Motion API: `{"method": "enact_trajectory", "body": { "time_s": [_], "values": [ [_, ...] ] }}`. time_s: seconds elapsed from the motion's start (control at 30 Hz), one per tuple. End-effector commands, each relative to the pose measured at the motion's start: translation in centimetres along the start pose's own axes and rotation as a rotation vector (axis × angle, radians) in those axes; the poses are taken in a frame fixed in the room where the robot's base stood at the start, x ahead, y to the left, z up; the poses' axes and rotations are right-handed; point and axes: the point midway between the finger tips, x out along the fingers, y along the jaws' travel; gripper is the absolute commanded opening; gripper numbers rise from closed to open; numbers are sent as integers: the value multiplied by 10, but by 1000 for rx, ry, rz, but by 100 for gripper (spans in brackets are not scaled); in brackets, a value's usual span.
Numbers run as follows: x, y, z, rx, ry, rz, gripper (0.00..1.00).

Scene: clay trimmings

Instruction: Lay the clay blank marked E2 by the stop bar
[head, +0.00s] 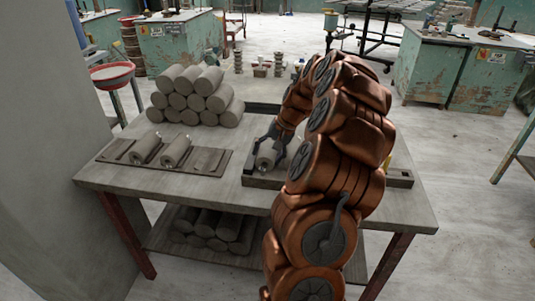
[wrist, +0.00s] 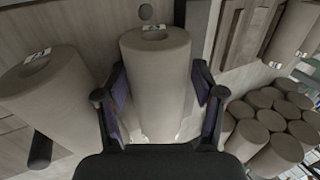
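A grey clay blank (wrist: 156,85) lies between the two fingers of my gripper (wrist: 158,80), its small end label too small to read. The fingertips are close to its sides; I cannot tell if they press on it. In the head view my gripper (head: 270,143) is over this blank (head: 265,160) on a low dark-edged tray (head: 252,181) at the table's right. A second labelled blank (wrist: 48,95) lies to the left in the wrist view. My arm hides most of the tray in the head view. I cannot pick out E2 or the stop bar for certain.
A board (head: 208,160) at the table's left holds two blanks (head: 146,148) (head: 176,151). A stack of clay cylinders (head: 195,95) stands behind it. The table (head: 150,187) is bare in front. More cylinders (head: 205,222) lie on the lower shelf.

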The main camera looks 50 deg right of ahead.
Motion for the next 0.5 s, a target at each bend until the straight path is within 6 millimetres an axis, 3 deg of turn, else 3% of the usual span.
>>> {"method": "enact_trajectory", "body": {
  "time_s": [0.13, 0.5],
  "values": [
    [1, 1, 0, 0, -1, 2, 90],
    [-3, 1, 0, 0, 1, 2, 90]
  ]
}}
